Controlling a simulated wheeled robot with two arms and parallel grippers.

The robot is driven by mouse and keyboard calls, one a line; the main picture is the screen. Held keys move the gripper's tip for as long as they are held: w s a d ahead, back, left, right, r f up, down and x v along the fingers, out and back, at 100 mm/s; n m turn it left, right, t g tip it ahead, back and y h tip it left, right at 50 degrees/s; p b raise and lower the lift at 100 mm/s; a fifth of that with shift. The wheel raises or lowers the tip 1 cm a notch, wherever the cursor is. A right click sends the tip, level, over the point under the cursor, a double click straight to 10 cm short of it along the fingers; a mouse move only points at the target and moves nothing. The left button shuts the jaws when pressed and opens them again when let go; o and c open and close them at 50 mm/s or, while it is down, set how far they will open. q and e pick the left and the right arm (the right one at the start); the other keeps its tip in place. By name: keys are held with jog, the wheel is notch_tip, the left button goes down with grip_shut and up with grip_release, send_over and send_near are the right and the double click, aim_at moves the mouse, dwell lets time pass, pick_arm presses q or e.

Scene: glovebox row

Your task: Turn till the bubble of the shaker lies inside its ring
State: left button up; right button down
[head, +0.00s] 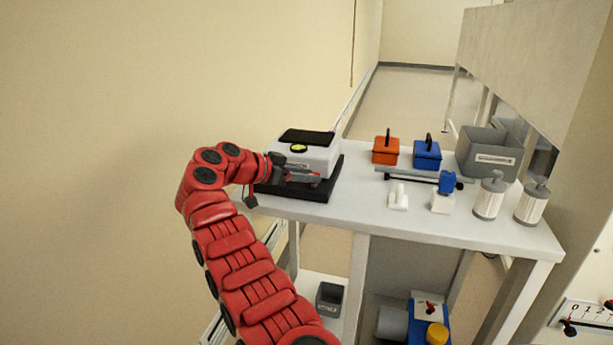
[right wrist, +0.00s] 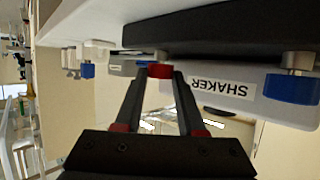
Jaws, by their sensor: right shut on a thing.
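The shaker (head: 312,158) is a white box with a dark top plate, standing on a black base (head: 326,188) at the table's left end. Its round yellow-green level (head: 299,147) shows on top; bubble and ring are too small to tell apart. My right gripper (head: 314,178) is at the shaker's near side. In the right wrist view the shaker appears upside down with its label (right wrist: 220,87). There the right gripper (right wrist: 160,75) is shut on a red knob (right wrist: 160,71) under a short metal stem. A blue knob (right wrist: 291,88) sits at another corner, apart from the fingers. My left gripper is not in view.
On the white table (head: 400,225) stand an orange box (head: 386,151), a blue box (head: 427,155), a grey bin (head: 488,160) and two ribbed canisters (head: 489,200). Small white blocks lie between. A wall rises at left.

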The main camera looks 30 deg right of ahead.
jog(key=shift+f, duration=0.15)
jog(key=c, duration=0.8)
grip_release()
jog(key=shift+d, duration=0.1)
jog(key=p+v, duration=0.6)
jog(key=v, duration=0.6)
